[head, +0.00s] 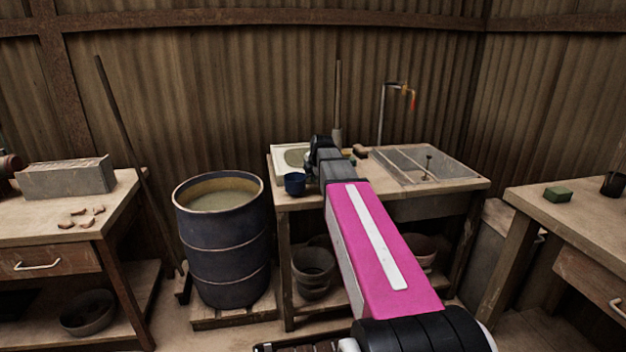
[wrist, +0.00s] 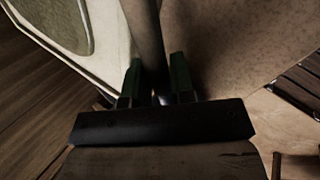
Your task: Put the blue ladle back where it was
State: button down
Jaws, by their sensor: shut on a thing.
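The blue ladle's cup-like bowl (head: 295,184) shows in the head view at the front left of the middle table, just left of my gripper (head: 318,157). In the wrist view my gripper (wrist: 155,82) is shut on a grey-brown rod, which looks like the ladle's handle (wrist: 147,35). The join between handle and bowl is hidden, and I cannot tell whether the bowl touches the table. A pale basin (head: 277,161) with a greenish inside lies behind the bowl; its white rim also shows in the wrist view (wrist: 108,35).
A dark blue drum (head: 222,250) of murky liquid stands left of the middle table (head: 455,181). A sink (head: 410,165) with a tap (head: 383,105) is at right. A long pole (head: 338,95) stands behind. Side tables flank both sides.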

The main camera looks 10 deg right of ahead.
jog(key=shift+f, duration=0.85)
jog(key=shift+f, duration=0.1)
jog(key=c, duration=1.2)
grip_release()
jog(key=shift+c, duration=0.2)
jog(key=a+v, duration=0.1)
jog(key=v, duration=1.1)
jog(key=shift+d, duration=0.4)
